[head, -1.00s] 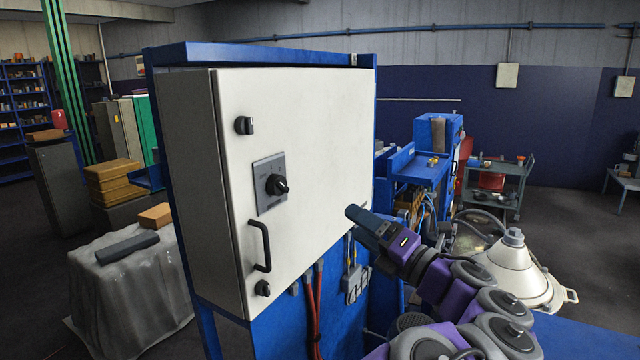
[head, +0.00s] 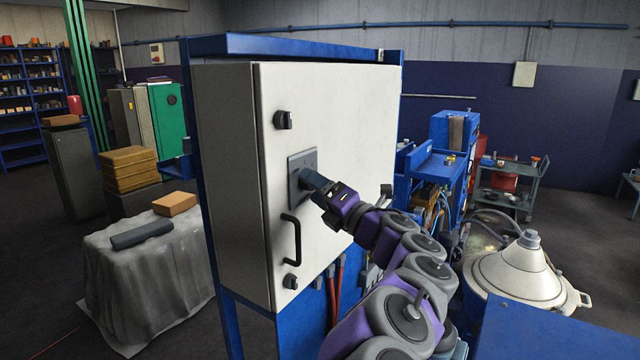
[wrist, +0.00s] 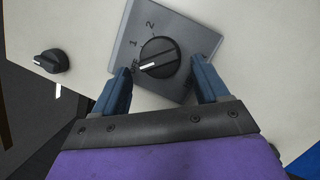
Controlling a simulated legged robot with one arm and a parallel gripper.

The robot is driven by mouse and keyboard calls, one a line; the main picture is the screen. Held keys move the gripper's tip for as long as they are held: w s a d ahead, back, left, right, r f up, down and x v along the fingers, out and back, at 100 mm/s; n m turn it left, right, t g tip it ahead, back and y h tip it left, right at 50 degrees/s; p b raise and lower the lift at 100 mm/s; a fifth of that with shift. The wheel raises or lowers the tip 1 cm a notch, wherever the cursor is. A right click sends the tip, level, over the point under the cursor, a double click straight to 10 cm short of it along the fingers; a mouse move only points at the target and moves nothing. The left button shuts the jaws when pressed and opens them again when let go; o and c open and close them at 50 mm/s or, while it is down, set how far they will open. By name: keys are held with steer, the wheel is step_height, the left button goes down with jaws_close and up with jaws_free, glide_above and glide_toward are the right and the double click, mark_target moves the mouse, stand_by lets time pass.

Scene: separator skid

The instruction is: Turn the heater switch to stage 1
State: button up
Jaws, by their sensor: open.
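The heater switch is a round black knob (wrist: 160,60) on a grey square plate (head: 301,160) on the white cabinet door. In the wrist view the plate carries the marks 1 and 2, and a partly hidden mark near the left finger. The knob's white pointer line points lower left, toward that partly hidden mark, not at 1. My gripper (wrist: 160,85) is open, with one blue finger on each side of the knob. I cannot tell whether the fingers touch it. In the head view my gripper (head: 312,183) hides the knob and part of the plate.
The white cabinet (head: 345,120) has an upper latch knob (head: 284,120), a black door handle (head: 292,240) below the plate, and a lower latch knob (head: 290,282). The upper or lower latch also shows in the wrist view (wrist: 50,62). A cloth-covered table (head: 150,275) stands at left.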

steer(key=shift+w+a+r, duration=0.1)
steer(key=shift+a+r, duration=0.1)
steer(key=shift+a, duration=0.65)
steer(key=d, duration=0.1)
steer(key=w+d, duration=0.1)
steer(key=d, duration=0.1)
steer(key=shift+w+d+r, duration=0.15)
steer(key=shift+d+r, duration=0.05)
steer(key=shift+d, duration=0.05)
steer(key=shift+a+f, duration=0.1)
steer(key=shift+a, duration=0.95)
steer(key=c, duration=0.3)
steer(key=shift+a, duration=0.15)
steer(key=shift+c, duration=0.8)
steer(key=shift+d, duration=0.45)
steer(key=c, duration=0.5)
steer(key=shift+c, duration=0.2)
